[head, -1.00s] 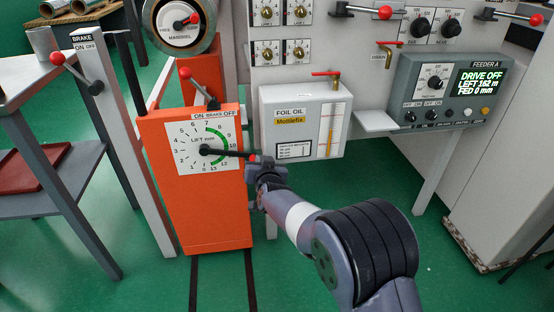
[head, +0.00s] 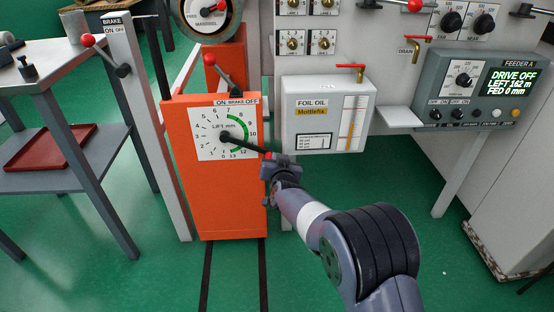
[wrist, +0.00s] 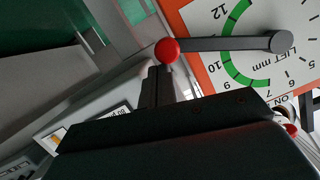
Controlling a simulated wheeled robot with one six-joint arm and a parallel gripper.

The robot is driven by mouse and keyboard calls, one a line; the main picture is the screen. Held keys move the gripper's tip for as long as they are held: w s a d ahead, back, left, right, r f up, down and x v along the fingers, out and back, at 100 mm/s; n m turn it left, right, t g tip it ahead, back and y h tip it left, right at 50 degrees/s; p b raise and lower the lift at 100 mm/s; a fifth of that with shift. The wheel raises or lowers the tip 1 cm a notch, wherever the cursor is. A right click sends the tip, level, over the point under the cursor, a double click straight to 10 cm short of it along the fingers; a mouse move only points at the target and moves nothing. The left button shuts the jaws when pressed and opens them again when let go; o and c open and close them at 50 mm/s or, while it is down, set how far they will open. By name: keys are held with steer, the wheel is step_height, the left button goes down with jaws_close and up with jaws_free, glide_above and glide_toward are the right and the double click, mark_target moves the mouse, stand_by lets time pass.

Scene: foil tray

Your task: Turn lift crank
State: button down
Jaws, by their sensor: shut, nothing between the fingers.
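The lift crank is a black arm (head: 245,145) with a red knob (head: 268,155) on the dial of an orange cabinet (head: 215,200). It points right and slightly down, near 11 on the "LIFT mm" dial (head: 208,120). In the wrist view the red knob (wrist: 167,49) is at the arm's left end, and the hub (wrist: 281,41) is at right. My gripper (head: 272,162) is shut at the knob, with nothing between its fingers. In the wrist view the fingertips (wrist: 156,80) sit just below the knob; I cannot tell whether they touch it.
A red-knobbed brake lever (head: 225,78) stands on top of the orange cabinet. Another brake lever (head: 88,41) is on a post at left. A foil oil box (head: 325,115) and the feeder panel (head: 480,90) are at right. Green floor lies open below.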

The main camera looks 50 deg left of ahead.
steer(key=shift+d+f, duration=0.1)
steer(key=shift+f, duration=0.1)
steer(key=p+v, duration=0.2)
steer(key=v, duration=0.8)
steer(key=shift+s+d+r, duration=0.2)
steer(key=shift+d+r, duration=0.05)
steer(key=shift+r, duration=0.05)
steer(key=b+x, duration=0.2)
steer(key=x, duration=0.9)
steer(key=shift+s+d+f, duration=0.1)
